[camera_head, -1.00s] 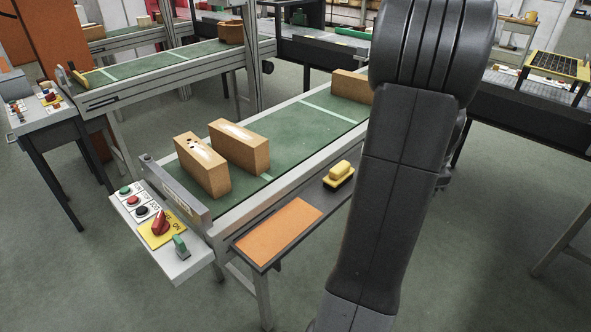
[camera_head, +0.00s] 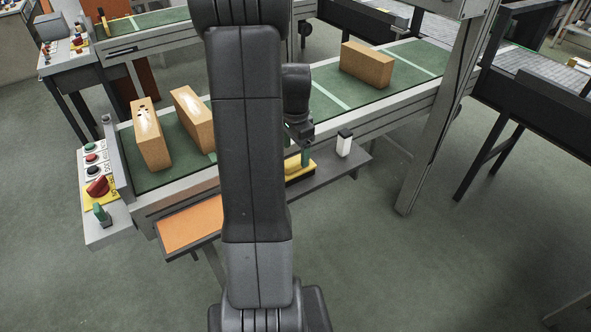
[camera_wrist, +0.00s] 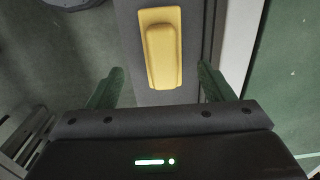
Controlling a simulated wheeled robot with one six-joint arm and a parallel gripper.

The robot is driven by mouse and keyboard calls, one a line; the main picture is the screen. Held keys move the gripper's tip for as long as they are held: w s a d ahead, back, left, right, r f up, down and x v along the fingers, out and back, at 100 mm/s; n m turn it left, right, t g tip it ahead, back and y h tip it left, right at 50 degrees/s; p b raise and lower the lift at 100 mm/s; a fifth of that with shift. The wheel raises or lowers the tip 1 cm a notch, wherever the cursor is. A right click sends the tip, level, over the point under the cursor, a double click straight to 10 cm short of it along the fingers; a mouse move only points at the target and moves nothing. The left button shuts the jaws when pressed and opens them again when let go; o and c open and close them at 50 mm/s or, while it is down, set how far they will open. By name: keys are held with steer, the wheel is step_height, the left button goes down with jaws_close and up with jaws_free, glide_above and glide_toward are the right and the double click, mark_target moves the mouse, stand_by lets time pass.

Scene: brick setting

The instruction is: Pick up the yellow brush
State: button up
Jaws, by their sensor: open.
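The yellow brush (camera_head: 299,169) lies on the grey side shelf (camera_head: 328,172) along the conveyor's front, partly hidden by my arm in the head view. In the wrist view the brush (camera_wrist: 161,48) lies lengthwise, top centre, on the dark shelf. My gripper (camera_wrist: 158,85) is open and empty. Its two green fingers stand to the left and right of the brush's line, with the brush's near end about level with the fingertips. In the head view my gripper (camera_head: 305,150) is just above the brush, partly hidden; I cannot tell the exact height.
An orange mat (camera_head: 190,224) lies on the shelf's left part. A white block with a black top (camera_head: 344,143) stands right of the brush. Bricks (camera_head: 367,65) stand on the green conveyor behind. A control panel (camera_head: 97,190) is at the left end.

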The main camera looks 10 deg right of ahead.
mark_target(295, 169)
step_height(295, 169, down, 2)
steer(key=shift+w+f, duration=0.15)
steer(key=shift+f, duration=0.55)
step_height(295, 169, down, 5)
steer(key=shift+w+r+p, duration=0.1)
steer(key=shift+p, duration=0.2)
steer(key=shift+c, duration=0.2)
steer(key=c, duration=1.1)
